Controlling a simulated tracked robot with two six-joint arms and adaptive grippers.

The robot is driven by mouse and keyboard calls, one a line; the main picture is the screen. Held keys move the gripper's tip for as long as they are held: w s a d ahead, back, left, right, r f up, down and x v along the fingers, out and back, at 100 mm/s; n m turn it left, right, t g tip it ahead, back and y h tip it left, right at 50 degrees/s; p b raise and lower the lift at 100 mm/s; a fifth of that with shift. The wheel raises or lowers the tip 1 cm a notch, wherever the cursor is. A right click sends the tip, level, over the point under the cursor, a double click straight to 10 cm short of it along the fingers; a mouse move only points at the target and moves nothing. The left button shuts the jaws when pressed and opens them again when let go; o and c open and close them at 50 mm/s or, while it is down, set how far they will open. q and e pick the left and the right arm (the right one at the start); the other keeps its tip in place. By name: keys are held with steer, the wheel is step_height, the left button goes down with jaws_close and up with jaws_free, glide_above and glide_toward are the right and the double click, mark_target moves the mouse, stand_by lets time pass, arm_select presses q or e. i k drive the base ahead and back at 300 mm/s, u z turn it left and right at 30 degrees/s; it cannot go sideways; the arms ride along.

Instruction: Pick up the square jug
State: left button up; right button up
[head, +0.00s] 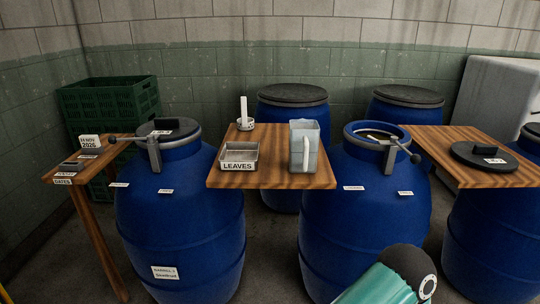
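The square jug (305,134) is a translucent pale grey-blue container with a white handle on its front side. It stands upright on the middle wooden board (270,178), near the board's right edge, between two blue barrels. Nothing touches it from above. Neither of my grippers is in view. A teal and black rounded part, which looks like one of my arm links, shows at the bottom edge, right of centre; no fingers are visible on it.
A black lid (484,156) lies on the right board (445,142).

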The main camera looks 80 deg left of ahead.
mark_target(304, 134)
steer(key=u, duration=0.05)
steer(key=k, duration=0.6)
steer(key=z, duration=1.25)
steer(key=i, duration=0.1)
steer(key=u, duration=2.7)
steer(key=i, duration=0.8)
steer(key=u, duration=0.05)
